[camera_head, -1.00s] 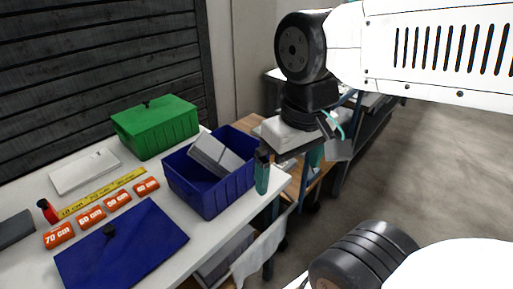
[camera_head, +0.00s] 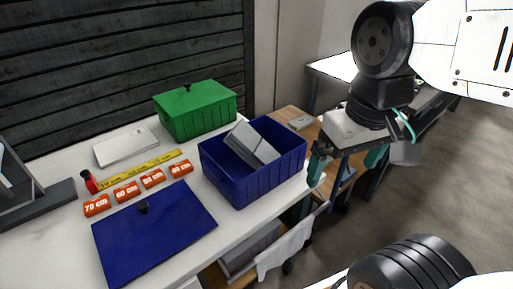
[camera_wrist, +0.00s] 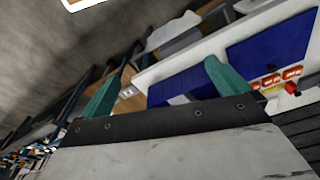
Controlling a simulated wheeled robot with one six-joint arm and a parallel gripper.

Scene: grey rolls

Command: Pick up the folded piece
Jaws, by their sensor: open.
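A grey folded-looking piece (camera_head: 252,143) leans tilted inside the open blue bin (camera_head: 240,185) on the white table. I cannot tell for sure that it is the folded piece. My gripper (camera_head: 345,163) is open and empty, with its teal fingers apart, just right of the bin in the head view. In the wrist view my gripper (camera_wrist: 168,65) shows two spread teal fingers with nothing between them.
A green lidded box (camera_head: 195,112), a blue lid (camera_head: 155,235), orange length labels (camera_head: 125,191), a yellow strip (camera_head: 140,171) and a white flat box (camera_head: 126,147) lie on the table. A white cloth (camera_head: 287,250) hangs below its front edge. Grey floor is open at right.

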